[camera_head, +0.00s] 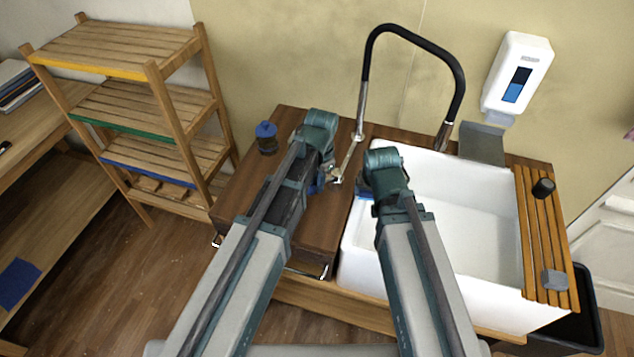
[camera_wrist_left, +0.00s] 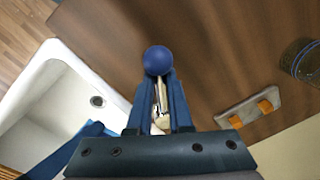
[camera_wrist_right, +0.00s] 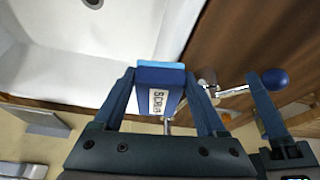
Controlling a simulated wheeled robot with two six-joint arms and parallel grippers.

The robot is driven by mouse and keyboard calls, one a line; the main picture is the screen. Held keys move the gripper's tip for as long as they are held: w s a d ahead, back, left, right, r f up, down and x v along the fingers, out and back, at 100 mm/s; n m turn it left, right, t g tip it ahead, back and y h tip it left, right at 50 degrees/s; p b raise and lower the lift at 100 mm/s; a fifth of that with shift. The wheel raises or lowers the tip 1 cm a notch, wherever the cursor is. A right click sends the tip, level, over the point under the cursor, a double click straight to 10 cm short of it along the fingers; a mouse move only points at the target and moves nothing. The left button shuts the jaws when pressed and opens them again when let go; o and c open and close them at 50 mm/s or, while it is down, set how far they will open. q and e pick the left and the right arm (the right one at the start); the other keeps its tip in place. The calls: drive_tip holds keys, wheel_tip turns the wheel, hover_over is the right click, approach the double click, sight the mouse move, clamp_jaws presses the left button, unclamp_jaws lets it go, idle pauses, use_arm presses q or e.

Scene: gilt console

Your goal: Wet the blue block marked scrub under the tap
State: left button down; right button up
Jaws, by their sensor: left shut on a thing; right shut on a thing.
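The blue block (camera_wrist_right: 158,88) has a white label reading SCRUB and a lighter blue face. My right gripper (camera_wrist_right: 163,80) is shut on it. In the head view a sliver of the block (camera_head: 366,195) shows beside my right wrist, at the left rim of the white sink (camera_head: 352,245). My left gripper (camera_wrist_left: 157,88) is shut on the tap's lever, just below its round blue knob (camera_wrist_left: 158,60). The tap (camera_head: 410,29) is a black arched hose whose spout end (camera_head: 444,137) hangs at the sink's back edge, right of the block. I see no water running.
A slatted board (camera_head: 535,235) with small dark and grey items lies across the sink's right side. A soap dispenser (camera_head: 517,75) hangs on the wall. The sink basin is clear.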

use_arm(q)
drive_tip(key=shift+s+a, duration=0.15)
drive_tip(key=shift+s, duration=0.1)
drive_tip(key=shift+s+d+n, duration=0.25)
drive_tip(key=shift+d+n, duration=0.05)
drive_tip(key=shift+n, duration=0.35)
drive_tip(key=shift+s+d+n, duration=0.25)
drive_tip(key=shift+d+n, duration=0.05)
drive_tip(key=shift+n, duration=0.35)
drive_tip(key=c, duration=0.8)
unclamp_jaws()
use_arm(e)
drive_tip(key=shift+a, duration=0.1)
use_arm(q)
drive_tip(key=shift+w, duration=0.1)
drive_tip(key=shift+d+r+p, duration=0.1)
drive_tip(key=shift+r+p, duration=0.65)
use_arm(e)
drive_tip(key=shift+r, duration=0.75)
use_arm(q)
drive_tip(key=r+p, duration=1)
drive_tip(key=shift+s+d+r, duration=0.2)
drive_tip(key=shift+s+r, duration=0.05)
drive_tip(key=shift+s, duration=0.05)
use_arm(e)
wheel_tip(320, 180, up, 11)
drive_tip(key=shift+f, duration=0.2)
